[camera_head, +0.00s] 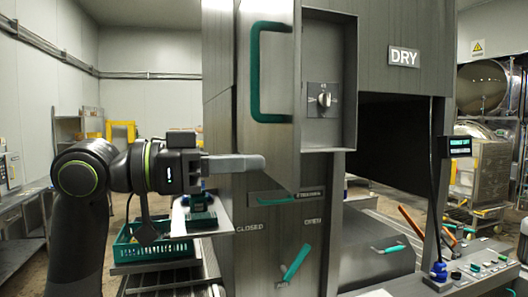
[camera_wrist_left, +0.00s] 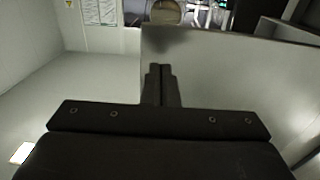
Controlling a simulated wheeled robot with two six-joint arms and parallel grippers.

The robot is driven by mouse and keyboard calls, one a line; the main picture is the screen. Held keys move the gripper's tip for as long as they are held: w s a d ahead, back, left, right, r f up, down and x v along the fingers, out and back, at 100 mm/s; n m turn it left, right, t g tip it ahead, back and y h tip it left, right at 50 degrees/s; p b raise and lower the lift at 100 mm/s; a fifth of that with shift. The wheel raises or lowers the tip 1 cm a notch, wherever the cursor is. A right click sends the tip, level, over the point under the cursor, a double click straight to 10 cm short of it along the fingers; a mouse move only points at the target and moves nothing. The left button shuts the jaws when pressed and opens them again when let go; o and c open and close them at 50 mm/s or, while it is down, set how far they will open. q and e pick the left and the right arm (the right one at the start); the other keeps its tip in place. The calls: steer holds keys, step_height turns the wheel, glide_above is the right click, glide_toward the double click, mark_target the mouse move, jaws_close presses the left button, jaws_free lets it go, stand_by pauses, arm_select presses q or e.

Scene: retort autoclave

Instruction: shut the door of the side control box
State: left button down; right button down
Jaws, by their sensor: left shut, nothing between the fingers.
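The side control box (camera_head: 345,80) is open in the head view, showing a rotary switch (camera_head: 323,100) inside. Its grey door (camera_head: 285,150) stands swung out at the left of the box, with a green bar handle (camera_head: 254,75) on its face. My left gripper (camera_head: 262,162) is shut and empty, its fingers pointing right across the lower part of the door. In the left wrist view the shut fingers (camera_wrist_left: 161,85) overlap the left part of a flat grey panel (camera_wrist_left: 230,85). I cannot tell whether they touch it. My right gripper is out of view.
A green lever (camera_head: 295,262) is on the panel below the box. A green crate (camera_head: 150,248) sits on a rack below my left arm.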

mark_target(286, 162)
arm_select(q)
steer(key=shift+p+x, duration=0.5)
steer(key=shift+x, duration=1.05)
steer(key=shift+d, duration=0.1)
